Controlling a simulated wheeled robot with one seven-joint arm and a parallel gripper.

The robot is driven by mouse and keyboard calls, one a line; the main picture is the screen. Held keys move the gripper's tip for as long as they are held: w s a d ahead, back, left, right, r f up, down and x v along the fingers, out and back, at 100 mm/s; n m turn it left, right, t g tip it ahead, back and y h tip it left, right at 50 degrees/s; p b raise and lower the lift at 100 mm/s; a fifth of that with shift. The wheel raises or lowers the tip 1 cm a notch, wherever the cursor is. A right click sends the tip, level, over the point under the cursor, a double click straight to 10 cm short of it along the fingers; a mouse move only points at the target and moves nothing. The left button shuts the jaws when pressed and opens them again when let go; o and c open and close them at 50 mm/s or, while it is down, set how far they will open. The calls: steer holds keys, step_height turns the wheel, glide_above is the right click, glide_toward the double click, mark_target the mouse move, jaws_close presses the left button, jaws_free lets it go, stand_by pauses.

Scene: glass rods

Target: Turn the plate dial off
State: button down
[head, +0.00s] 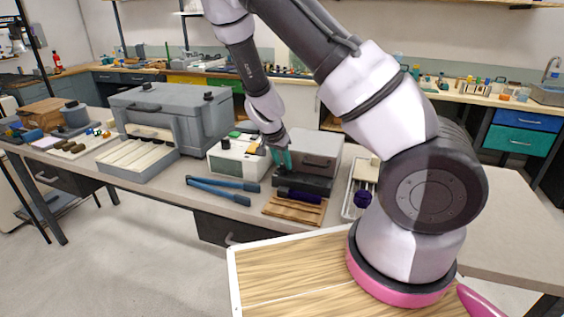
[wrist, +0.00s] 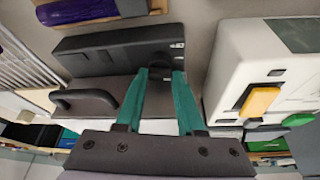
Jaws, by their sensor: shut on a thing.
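A grey box-like device (head: 316,150) with a dark front section (head: 318,184) stands on the bench. In the wrist view, inverted, the dark front section (wrist: 100,50) carries a small round black dial (wrist: 158,60). My gripper (wrist: 160,72) has its teal fingers on either side of the dial and is shut on it. The fingertips partly hide the dial, and its marking cannot be read. In the head view my gripper (head: 281,160) reaches down at the device's left front corner. A dark handle (wrist: 85,101) shows on the device beside the fingers.
A white machine (head: 238,159) stands close on the left; its yellow button (wrist: 260,101) shows in the wrist view. Blue long-handled tongs (head: 222,188) lie in front of it. A white tray (head: 352,205) is to the right.

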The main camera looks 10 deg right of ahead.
steer(key=shift+d+n+t+y, duration=0.1)
steer(key=shift+n+t+y, duration=0.25)
steer(key=shift+n, duration=0.85)
steer(key=c, duration=0.8)
jaws_free()
steer(key=shift+s, duration=0.1)
steer(key=v, duration=1)
steer(key=shift+r, duration=0.35)
steer(key=shift+s, duration=0.15)
